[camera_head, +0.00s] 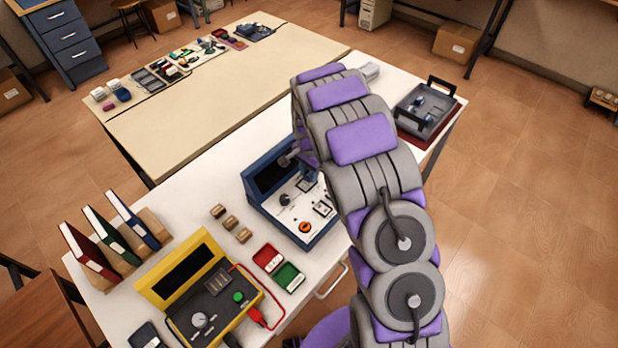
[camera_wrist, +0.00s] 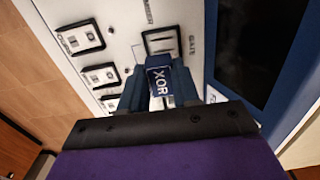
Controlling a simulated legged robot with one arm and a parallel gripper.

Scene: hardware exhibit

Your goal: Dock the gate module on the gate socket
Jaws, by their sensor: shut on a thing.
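The gate module is a small dark blue block marked XOR (camera_wrist: 159,82). It sits between the two fingers of my gripper (camera_wrist: 158,92), which is shut on it. The gate socket (camera_wrist: 158,41) is a black-framed slot beside the printed word GATE on the white panel. It lies just beyond the module's far end in the wrist view, and the module and fingers hide its near part. I cannot tell whether module and socket touch. In the head view the blue console (camera_head: 307,238) stands on the white table, and my arm partly covers it; the module is not clear there.
Other framed sockets (camera_wrist: 80,38) line the panel's left side in the wrist view, with a dark screen (camera_wrist: 255,45) at right. In the head view a yellow console (camera_head: 180,262), red tray (camera_head: 268,257) and green tray (camera_head: 289,277) stand nearby.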

